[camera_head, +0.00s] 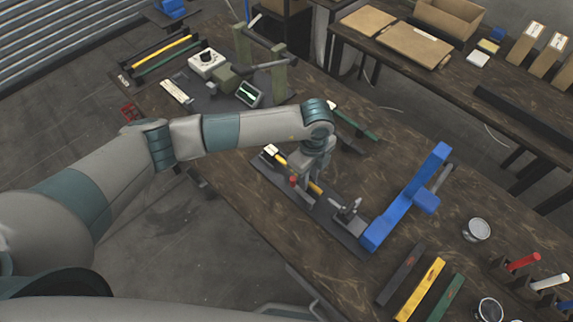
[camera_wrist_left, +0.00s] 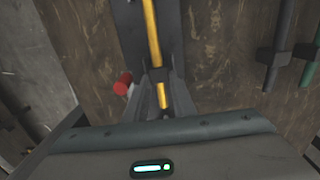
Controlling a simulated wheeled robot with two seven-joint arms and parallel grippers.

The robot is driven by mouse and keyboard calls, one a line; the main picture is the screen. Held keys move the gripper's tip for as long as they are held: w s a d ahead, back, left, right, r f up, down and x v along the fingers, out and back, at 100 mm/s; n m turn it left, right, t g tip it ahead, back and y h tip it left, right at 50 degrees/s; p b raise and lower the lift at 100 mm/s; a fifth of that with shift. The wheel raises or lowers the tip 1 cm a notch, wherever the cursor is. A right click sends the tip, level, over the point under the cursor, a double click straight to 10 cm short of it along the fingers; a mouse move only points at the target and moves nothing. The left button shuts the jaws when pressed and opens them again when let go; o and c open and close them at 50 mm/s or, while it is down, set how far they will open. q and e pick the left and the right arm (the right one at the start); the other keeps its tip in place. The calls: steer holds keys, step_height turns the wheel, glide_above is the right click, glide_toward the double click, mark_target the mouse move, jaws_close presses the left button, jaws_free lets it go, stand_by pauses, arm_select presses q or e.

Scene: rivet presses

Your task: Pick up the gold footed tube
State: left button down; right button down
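The gold footed tube (camera_head: 280,161) lies along a dark flat base (camera_head: 258,163) on the near side of the wooden table. In the left wrist view the tube (camera_wrist_left: 152,35) runs down the middle, with a dark block-like foot (camera_wrist_left: 160,76) around it. My left gripper (camera_head: 305,180) is low over the tube, pointing down. In the left wrist view its two fingers (camera_wrist_left: 162,92) stand on either side of the tube near the foot, with gaps visible beside the tube. Whether the fingertips touch the foot is hard to tell. My right gripper is not in view.
A red knob (camera_wrist_left: 123,83) is close beside the left finger. A small metal clamp (camera_head: 348,213) and a blue press frame (camera_head: 405,200) stand to the right. A dark tube (camera_wrist_left: 282,45) and a green tube (camera_wrist_left: 312,60) lie to the right in the wrist view.

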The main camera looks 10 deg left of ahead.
arm_select(q)
steer(key=shift+r, duration=0.1)
steer(key=shift+r+b, duration=0.45)
steer(key=shift+r, duration=0.05)
steer(key=r+b, duration=0.1)
steer(key=d+r+b, duration=0.1)
steer(key=r, duration=0.1)
steer(key=shift+s+r, duration=0.1)
steer(key=shift+s, duration=0.1)
steer(key=s+d+r+b, duration=0.4)
steer(key=d+r, duration=0.2)
steer(key=d, duration=0.3)
steer(key=shift+s+d+r, duration=0.25)
steer(key=shift+d+r, duration=0.1)
steer(key=shift+a, duration=0.1)
